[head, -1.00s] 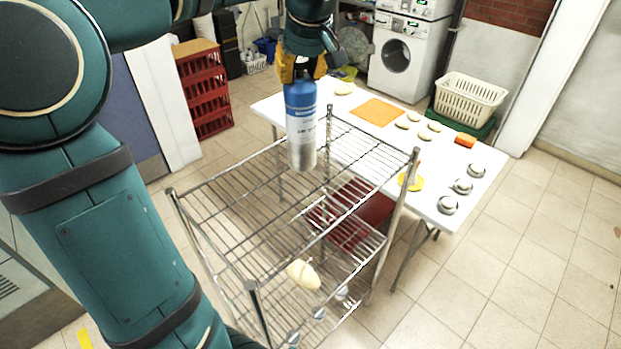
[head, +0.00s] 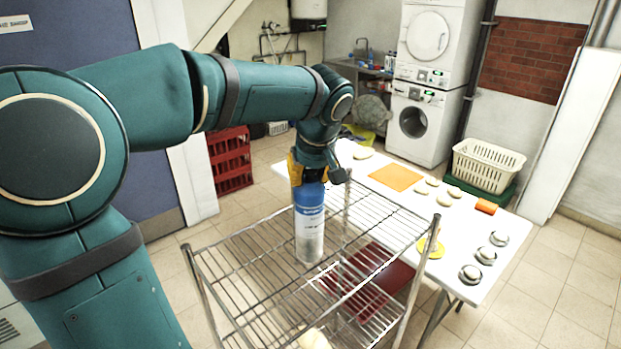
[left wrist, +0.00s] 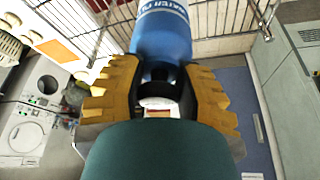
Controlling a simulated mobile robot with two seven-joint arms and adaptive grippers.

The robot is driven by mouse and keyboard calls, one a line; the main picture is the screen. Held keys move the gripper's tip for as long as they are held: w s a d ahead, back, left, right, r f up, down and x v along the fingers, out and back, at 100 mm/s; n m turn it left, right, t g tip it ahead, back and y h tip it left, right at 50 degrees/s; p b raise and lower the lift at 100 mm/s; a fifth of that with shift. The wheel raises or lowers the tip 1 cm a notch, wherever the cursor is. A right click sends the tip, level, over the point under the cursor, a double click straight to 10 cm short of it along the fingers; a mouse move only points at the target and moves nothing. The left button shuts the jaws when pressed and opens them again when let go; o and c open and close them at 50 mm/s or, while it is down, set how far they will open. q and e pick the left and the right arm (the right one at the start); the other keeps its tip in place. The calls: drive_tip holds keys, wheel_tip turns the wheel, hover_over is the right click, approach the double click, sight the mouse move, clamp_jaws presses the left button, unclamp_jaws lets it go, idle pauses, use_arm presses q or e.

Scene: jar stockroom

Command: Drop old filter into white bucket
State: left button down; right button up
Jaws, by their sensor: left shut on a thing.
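The filter (head: 309,228) is an upright cylinder with a blue top and a white and grey lower part with print on it. In the head view my left gripper (head: 310,178) is shut on its top end from above. The filter shows in front of the wire rack's top shelf; I cannot tell whether its bottom touches the wires. In the left wrist view the yellow finger pads (left wrist: 160,88) sit on both sides of the filter's blue end (left wrist: 162,38). I make out no white bucket. My right gripper is not in view.
The wire rack (head: 265,250) stands in front. Behind it, a white table (head: 455,225) carries an orange mat (head: 395,178), several pale rounded things and an orange block (head: 486,207). A cream basket (head: 487,168), red crates (head: 230,160) and a washing machine (head: 415,123) stand further back.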

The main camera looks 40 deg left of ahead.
use_arm(q)
drive_tip(key=shift+f, duration=0.2)
drive_tip(key=shift+f, duration=0.15)
drive_tip(key=c, duration=0.7)
unclamp_jaws()
drive_tip(key=shift+o, duration=0.2)
drive_tip(key=p+v, duration=0.1)
drive_tip(key=v, duration=1.1)
